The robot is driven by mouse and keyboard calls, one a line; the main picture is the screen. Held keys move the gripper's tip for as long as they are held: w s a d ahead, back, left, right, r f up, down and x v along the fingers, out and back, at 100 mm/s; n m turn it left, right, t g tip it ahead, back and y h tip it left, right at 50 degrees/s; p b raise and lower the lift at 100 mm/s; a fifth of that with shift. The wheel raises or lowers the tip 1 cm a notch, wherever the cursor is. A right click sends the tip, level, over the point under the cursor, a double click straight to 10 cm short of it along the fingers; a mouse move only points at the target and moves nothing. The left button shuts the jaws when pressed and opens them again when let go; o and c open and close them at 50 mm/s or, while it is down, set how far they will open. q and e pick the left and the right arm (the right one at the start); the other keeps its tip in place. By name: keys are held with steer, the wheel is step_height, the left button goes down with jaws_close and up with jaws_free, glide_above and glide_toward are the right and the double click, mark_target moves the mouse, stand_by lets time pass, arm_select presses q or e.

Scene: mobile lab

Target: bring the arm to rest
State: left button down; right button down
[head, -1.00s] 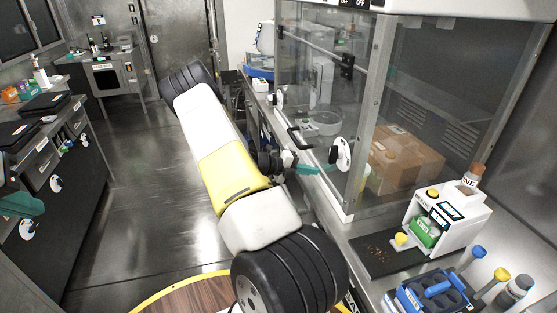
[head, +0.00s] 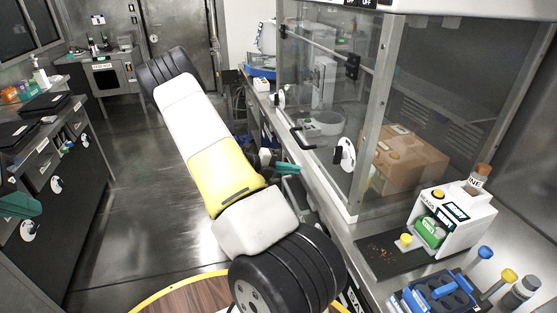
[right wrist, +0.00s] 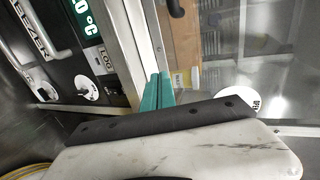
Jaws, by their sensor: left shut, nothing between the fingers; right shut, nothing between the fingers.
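My right arm (head: 215,165), white and yellow with black joints, reaches across the middle of the head view. My right gripper (head: 289,168) has teal fingers that are shut and empty. It is partly hidden behind the arm, near the front edge of the bench below the glass hood. In the right wrist view the teal fingers (right wrist: 157,90) lie together with nothing between them. My left gripper (head: 22,205) shows at the left edge of the head view, its teal fingers shut and empty, in front of the dark cabinets.
The glass hood (head: 335,80) with a black handle and a cardboard box (head: 405,160) inside stands right of the arm. A white dispenser (head: 455,225) and a blue rack (head: 440,295) stand on the right bench. The floor (head: 135,200) left of the arm is clear.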

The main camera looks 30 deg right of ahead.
steer(key=shift+r+v, duration=0.15)
steer(key=shift+v, duration=1)
steer(key=shift+r+v, duration=0.15)
steer(key=shift+v, duration=1)
steer(key=s+a+r+m+t+y, duration=0.5)
steer(key=s+a+r+m+y, duration=0.3)
steer(key=a+r+m, duration=0.5)
steer(key=s+a+r+m+t+y, duration=0.5)
steer(key=s+a+r+m, duration=0.5)
steer(key=m, duration=0.9)
steer(key=a+r+y, duration=0.2)
steer(key=a+r, duration=0.1)
steer(key=a, duration=0.2)
steer(key=shift+r+y, duration=0.2)
steer(key=shift+y, duration=0.2)
